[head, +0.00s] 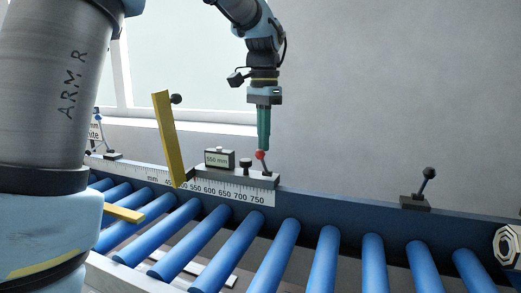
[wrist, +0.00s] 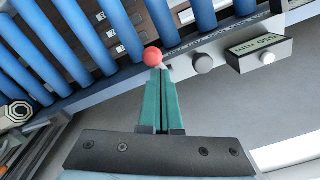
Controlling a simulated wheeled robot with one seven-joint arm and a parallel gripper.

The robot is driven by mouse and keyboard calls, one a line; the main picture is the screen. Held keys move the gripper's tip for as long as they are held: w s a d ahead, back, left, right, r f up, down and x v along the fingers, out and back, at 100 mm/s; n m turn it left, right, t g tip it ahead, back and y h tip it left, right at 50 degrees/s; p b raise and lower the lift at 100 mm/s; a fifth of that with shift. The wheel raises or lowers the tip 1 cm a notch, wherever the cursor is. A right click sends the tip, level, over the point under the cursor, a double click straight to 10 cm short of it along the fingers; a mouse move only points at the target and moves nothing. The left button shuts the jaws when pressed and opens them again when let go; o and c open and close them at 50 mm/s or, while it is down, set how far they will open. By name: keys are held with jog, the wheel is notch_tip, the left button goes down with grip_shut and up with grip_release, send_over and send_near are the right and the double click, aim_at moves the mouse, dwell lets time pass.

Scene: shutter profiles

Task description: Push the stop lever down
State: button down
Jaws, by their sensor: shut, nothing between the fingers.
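The stop lever with a red ball knob (head: 260,155) stands on a grey block on the conveyor's back rail, just right of the small display. Its red knob (wrist: 152,56) also shows in the wrist view, right at the tips of my gripper. My gripper (head: 263,146) has green fingers, points straight down and is shut and empty. Its fingertips (wrist: 154,72) are right above or against the red knob; I cannot tell if they touch. The lever's rod is mostly hidden behind the knob in the wrist view.
A display reading 550 mm (head: 218,158) and a dark knob (head: 245,162) sit left of the lever. A yellow flap (head: 168,138) stands upright further left. A black-knobbed lever (head: 427,175) is on the rail at right. Blue rollers (head: 277,245) fill the front.

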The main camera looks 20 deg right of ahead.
jog(key=shift+s+a+f+b, duration=0.2)
jog(key=shift+s+a+b, duration=0.2)
jog(key=shift+s+a, duration=0.2)
jog(key=shift+s+a+f+b, duration=0.2)
jog(key=shift+s+a+b, duration=0.25)
jog(key=shift+s, duration=0.1)
jog(key=shift+f, duration=0.2)
jog(key=shift+s+a+f+b, duration=0.65)
jog(key=shift+f+b, duration=1.15)
jog(key=shift+f, duration=0.3)
notch_tip(320, 180, up, 9)
jog(key=p, duration=0.9)
send_over(258, 152)
jog(key=s+a, duration=0.1)
jog(key=shift+s, duration=0.1)
jog(key=shift+b, duration=0.3)
